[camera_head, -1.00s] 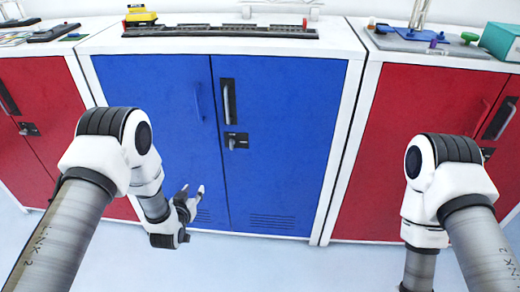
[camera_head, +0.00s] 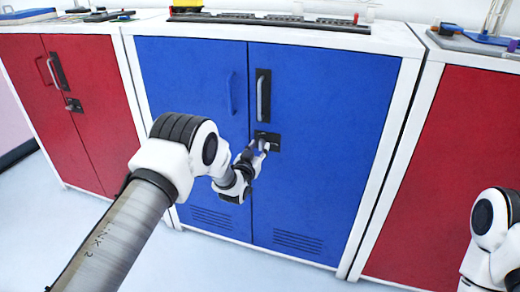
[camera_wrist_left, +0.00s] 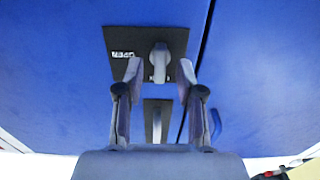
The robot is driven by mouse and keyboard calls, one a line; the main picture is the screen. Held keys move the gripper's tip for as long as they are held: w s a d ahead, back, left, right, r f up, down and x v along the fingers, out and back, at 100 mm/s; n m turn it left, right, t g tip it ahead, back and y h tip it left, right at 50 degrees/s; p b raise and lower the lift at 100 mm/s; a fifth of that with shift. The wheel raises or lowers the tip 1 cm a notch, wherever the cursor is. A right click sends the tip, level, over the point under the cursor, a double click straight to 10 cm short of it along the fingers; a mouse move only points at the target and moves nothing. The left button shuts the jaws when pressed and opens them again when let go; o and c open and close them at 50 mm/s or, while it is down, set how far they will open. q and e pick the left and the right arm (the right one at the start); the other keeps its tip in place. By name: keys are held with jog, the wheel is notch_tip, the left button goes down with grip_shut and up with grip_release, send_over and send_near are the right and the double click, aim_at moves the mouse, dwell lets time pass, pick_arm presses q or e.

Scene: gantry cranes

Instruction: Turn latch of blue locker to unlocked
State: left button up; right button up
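The blue locker (camera_head: 320,150) stands ahead with both doors closed. Its latch is on a small black plate (camera_head: 276,136) on the right door, below a long grey handle (camera_head: 263,96). My left gripper (camera_head: 262,149) is at this plate, its fingers partly covering the latch. In the left wrist view, the open left gripper (camera_wrist_left: 158,72) has one finger on each side of the grey latch knob (camera_wrist_left: 160,58), with gaps between. An upside-down "OPEN" label (camera_wrist_left: 122,54) shows beside the knob. The right gripper is out of view.
Red lockers stand to the left (camera_head: 85,100) and right (camera_head: 450,170) of the blue one. A second blue handle (camera_head: 230,93) is on the left door. A black rail (camera_head: 270,20) and a yellow item (camera_head: 186,5) lie on top. The floor in front is clear.

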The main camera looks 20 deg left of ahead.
pick_arm(q)
jog(key=shift+w, duration=0.65)
jog(key=shift+s+r, duration=0.1)
grip_shut()
jog(key=shift+m, duration=0.3)
jog(key=m, duration=0.4)
jog(key=shift+d+r+b, duration=0.1)
jog(key=shift+b, duration=0.3)
jog(key=m, duration=0.4)
jog(key=shift+m+b, duration=0.3)
jog(key=m, duration=0.4)
jog(key=shift+d+m, duration=0.1)
jog(key=shift+m, duration=0.2)
jog(key=shift+m+b, duration=0.45)
jog(key=shift+m, duration=1.55)
